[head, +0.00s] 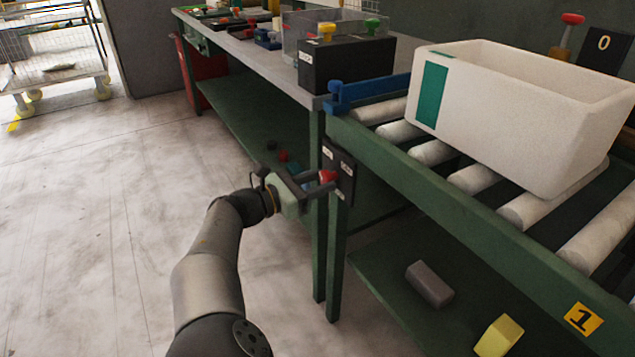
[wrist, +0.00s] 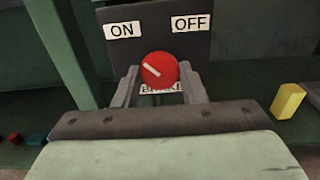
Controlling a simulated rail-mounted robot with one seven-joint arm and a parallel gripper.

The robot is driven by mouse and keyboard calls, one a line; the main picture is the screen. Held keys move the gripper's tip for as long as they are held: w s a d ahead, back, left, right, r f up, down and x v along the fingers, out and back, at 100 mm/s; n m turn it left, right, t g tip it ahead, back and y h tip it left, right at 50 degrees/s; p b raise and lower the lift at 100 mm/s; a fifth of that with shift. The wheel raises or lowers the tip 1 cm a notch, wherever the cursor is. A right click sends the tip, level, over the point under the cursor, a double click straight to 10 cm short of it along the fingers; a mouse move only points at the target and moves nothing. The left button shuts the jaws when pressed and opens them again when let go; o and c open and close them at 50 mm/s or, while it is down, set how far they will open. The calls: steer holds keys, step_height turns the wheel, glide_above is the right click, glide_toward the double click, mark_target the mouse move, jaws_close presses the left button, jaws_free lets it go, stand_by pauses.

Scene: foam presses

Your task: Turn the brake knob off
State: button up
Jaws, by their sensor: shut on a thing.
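The red brake knob (wrist: 161,70) sits on a dark panel (wrist: 185,42) with an ON label (wrist: 122,30) at upper left and an OFF label (wrist: 192,23) at upper right. The knob's white mark slants toward the upper left, on the ON side. A label below is partly hidden by the knob and my gripper. My gripper (wrist: 159,77) is shut on the knob, one finger on each side. In the head view the knob (head: 327,176) is on the panel (head: 340,160) at the conveyor's leg, with my gripper around it.
A white foam box (head: 500,110) stands on the roller conveyor above the panel. A blue stop (head: 365,92) is at the conveyor's end. A grey block (head: 429,284) and a yellow block (head: 498,336) lie on the lower shelf.

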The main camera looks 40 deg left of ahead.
steer(key=shift+m, duration=0.3)
steer(key=m+p, duration=0.2)
steer(key=m, duration=0.1)
steer(key=shift+m, duration=0.3)
steer(key=m, duration=0.4)
steer(key=shift+p, duration=0.4)
steer(key=m+b, duration=0.1)
steer(key=m, duration=0.4)
steer(key=shift+a+f+m+b, duration=0.1)
steer(key=shift+m+b, duration=0.2)
steer(key=shift+m, duration=0.1)
steer(key=shift+m+b, duration=0.9)
steer(key=shift+m, duration=1)
steer(key=o, duration=1)
steer(key=shift+r, duration=0.2)
steer(key=shift+s, duration=0.1)
